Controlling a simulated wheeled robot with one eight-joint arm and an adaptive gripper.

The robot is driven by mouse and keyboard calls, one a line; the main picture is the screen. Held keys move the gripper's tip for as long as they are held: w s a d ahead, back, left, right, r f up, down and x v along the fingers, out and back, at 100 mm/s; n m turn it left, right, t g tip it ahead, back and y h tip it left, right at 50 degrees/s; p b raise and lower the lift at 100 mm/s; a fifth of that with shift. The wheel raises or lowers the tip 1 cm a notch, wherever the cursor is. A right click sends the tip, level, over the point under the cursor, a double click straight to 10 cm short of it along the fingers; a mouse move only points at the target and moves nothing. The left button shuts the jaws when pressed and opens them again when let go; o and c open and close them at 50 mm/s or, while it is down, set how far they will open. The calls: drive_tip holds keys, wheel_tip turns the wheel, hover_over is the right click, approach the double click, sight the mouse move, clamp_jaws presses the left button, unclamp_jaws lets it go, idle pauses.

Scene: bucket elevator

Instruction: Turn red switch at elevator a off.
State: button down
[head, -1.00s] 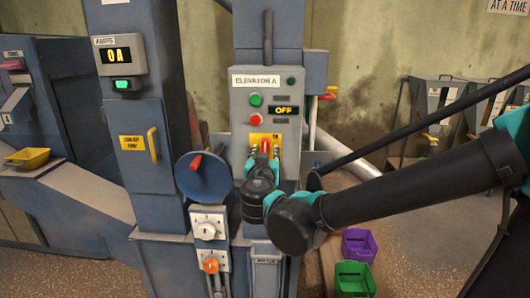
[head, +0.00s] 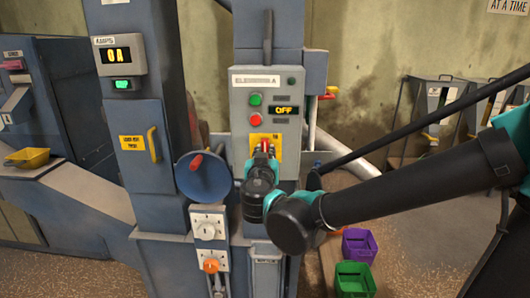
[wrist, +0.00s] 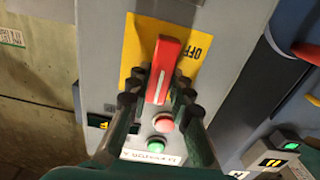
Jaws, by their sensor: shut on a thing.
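The red switch (head: 265,144) is a lever on a yellow plate (wrist: 139,38), low on the grey elevator A panel (head: 240,102). In the wrist view the red lever (wrist: 163,72) has a white line along it and leans slightly; the word OFF is printed on the plate beside its upper end. My gripper (head: 263,153) is at the switch. In the wrist view its fingers (wrist: 159,88) stand on both sides of the lever, shut on it. The panel display (head: 284,110) reads OFF. In the head view my wrist hides the lever's lower part.
A green button (head: 255,99) and a red button (head: 255,119) sit above the switch. A blue disc with a red handle (head: 204,176) stands close left of my gripper. White switch boxes (head: 208,224) are below. Purple (head: 359,244) and green (head: 353,279) bins stand on the floor.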

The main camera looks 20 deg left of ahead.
drive_tip(key=n, duration=0.4)
drive_tip(key=shift+a, duration=0.1)
drive_tip(key=n, duration=1.3)
drive_tip(key=shift+s+a+f, duration=0.15)
drive_tip(key=shift+a+f, duration=0.1)
drive_tip(key=shift+f, duration=0.1)
drive_tip(key=shift+n, duration=0.4)
drive_tip(key=c, duration=1.4)
unclamp_jaws()
drive_tip(key=shift+o, duration=0.2)
